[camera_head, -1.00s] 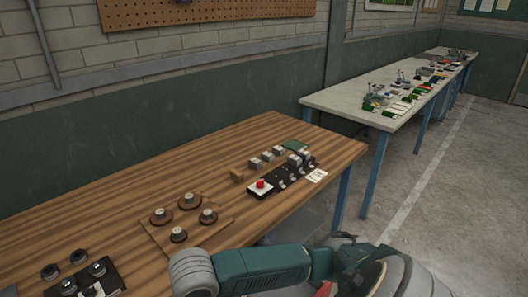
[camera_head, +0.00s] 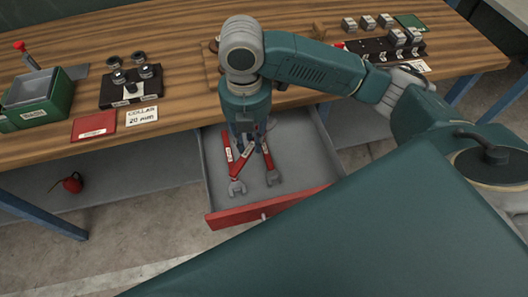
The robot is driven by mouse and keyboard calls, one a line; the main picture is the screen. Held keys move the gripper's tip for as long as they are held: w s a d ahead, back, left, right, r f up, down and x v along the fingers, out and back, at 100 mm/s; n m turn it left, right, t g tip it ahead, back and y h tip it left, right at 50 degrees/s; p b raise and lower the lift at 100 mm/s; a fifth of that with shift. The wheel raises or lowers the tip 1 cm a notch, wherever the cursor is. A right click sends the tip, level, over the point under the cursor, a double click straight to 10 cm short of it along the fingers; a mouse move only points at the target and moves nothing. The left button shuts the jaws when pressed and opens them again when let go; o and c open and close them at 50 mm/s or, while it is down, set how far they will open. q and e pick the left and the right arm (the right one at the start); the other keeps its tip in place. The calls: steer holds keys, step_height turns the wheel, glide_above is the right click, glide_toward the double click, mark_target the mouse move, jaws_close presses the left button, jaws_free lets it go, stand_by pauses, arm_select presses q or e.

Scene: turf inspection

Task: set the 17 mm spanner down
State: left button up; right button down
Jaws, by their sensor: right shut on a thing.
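An open drawer with a red front (camera_head: 285,203) sticks out below the wooden bench. My right gripper (camera_head: 251,143) points down into it and is shut on a red-handled spanner (camera_head: 245,160), which slants down to the left. Another red spanner (camera_head: 271,165) lies to the right, its grey jaw toward the drawer front. A red handle with a label (camera_head: 228,154) shows to the left, overlapping near the jaw end of the held one. The size markings are too small to read, and I cannot tell whether the held spanner touches the drawer floor. My left gripper is out of view.
On the bench (camera_head: 180,60) stand a green bin (camera_head: 38,98), a black collar holder (camera_head: 130,92), a red card (camera_head: 94,125) and a collar label (camera_head: 141,115). A red oil can (camera_head: 72,183) sits on the lower shelf. The drawer's right side is bare.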

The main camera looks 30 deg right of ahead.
steer(key=w+n+b, duration=0.1)
steer(key=w+n, duration=0.1)
steer(key=n, duration=0.3)
steer(key=n+b, duration=0.1)
steer(key=n, duration=0.3)
glide_above(247, 166)
step_height(247, 166, down, 12)
steer(key=shift+s+f, duration=0.1)
steer(key=shift+f, duration=0.2)
steer(key=w, duration=0.4)
steer(key=shift+d, duration=0.4)
steer(key=shift+f+p, duration=0.3)
steer(key=shift+f, duration=0.3)
